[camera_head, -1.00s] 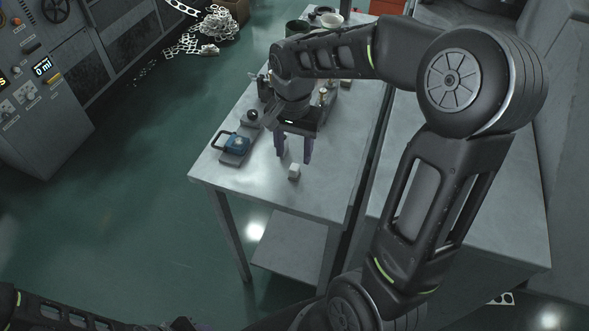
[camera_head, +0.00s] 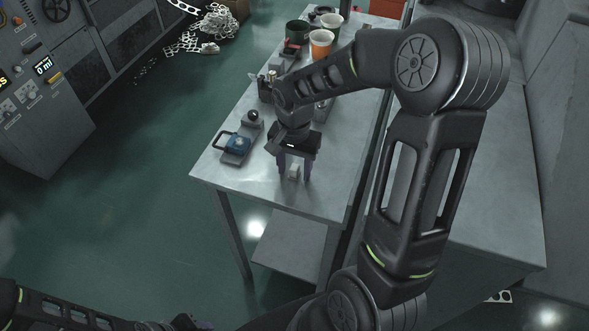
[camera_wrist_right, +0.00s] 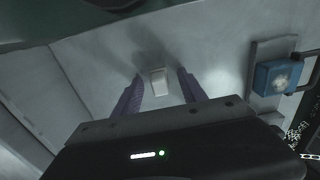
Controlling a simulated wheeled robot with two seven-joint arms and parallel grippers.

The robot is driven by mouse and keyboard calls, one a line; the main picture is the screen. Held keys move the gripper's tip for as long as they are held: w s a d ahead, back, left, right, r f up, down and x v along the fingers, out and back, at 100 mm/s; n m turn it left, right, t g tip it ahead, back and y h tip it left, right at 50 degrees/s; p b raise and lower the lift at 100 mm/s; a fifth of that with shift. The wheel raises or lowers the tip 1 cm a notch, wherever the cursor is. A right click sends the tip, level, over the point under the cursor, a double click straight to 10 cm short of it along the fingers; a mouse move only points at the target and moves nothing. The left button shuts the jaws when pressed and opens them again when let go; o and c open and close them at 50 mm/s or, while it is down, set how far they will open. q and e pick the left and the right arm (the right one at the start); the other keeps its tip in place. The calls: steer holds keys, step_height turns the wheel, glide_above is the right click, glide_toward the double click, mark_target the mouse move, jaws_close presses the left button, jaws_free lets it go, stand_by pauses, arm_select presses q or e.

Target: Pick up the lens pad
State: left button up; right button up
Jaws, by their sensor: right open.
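A small white block (camera_head: 294,170), which I take to be the lens pad, stands on the grey metal table near its front edge. My right gripper (camera_head: 295,176) is open and points down over it, with its purple fingers on either side of the block. In the right wrist view the block (camera_wrist_right: 158,82) sits between the two fingertips (camera_wrist_right: 160,75), with a gap on each side. My left arm crosses the bottom left of the head view; its gripper end is mostly cut off by the frame.
A blue device (camera_head: 237,144) on a grey base stands left of the gripper; it also shows in the right wrist view (camera_wrist_right: 280,76). An orange cup (camera_head: 320,43), a white-rimmed cup and a dark green pot (camera_head: 297,33) stand farther back. The table front (camera_head: 270,195) is clear.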

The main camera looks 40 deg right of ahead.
steer(key=shift+c, duration=0.2)
stand_by(0.3)
jaws_close()
stand_by(0.3)
